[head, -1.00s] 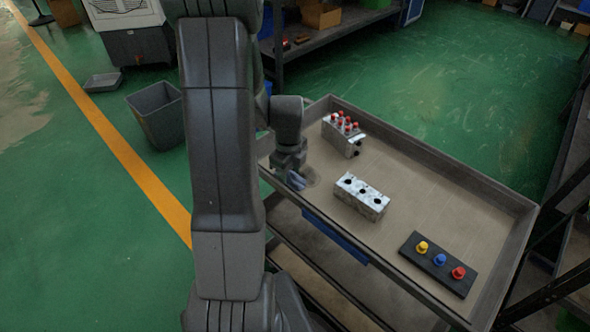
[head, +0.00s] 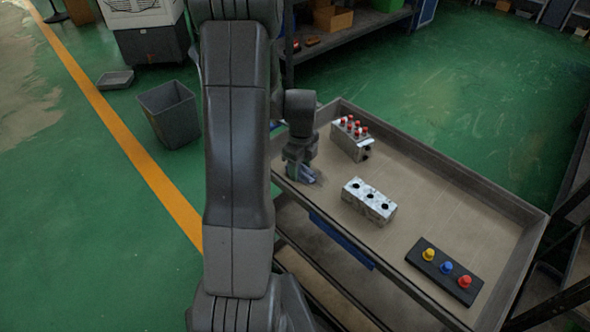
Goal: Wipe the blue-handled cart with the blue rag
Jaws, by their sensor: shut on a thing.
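The cart (head: 440,180) is a grey tray-topped cart with a raised rim, and a blue handle (head: 340,240) runs along its near left side. My gripper (head: 303,176) is over the left end of the cart top, pointing down. It is shut on the blue rag (head: 306,174), a small crumpled bluish-grey bit low at the fingertips, close to or on the tray surface. I cannot tell if it touches. Much of the rag and the fingers is too small or hidden to make out.
A metal block with red-capped parts (head: 352,136) and a block with dark holes (head: 369,201) stand on the cart near my gripper. A black board (head: 444,270) with yellow, blue and red knobs lies at the right end. A grey bin (head: 168,114) stands on the floor left.

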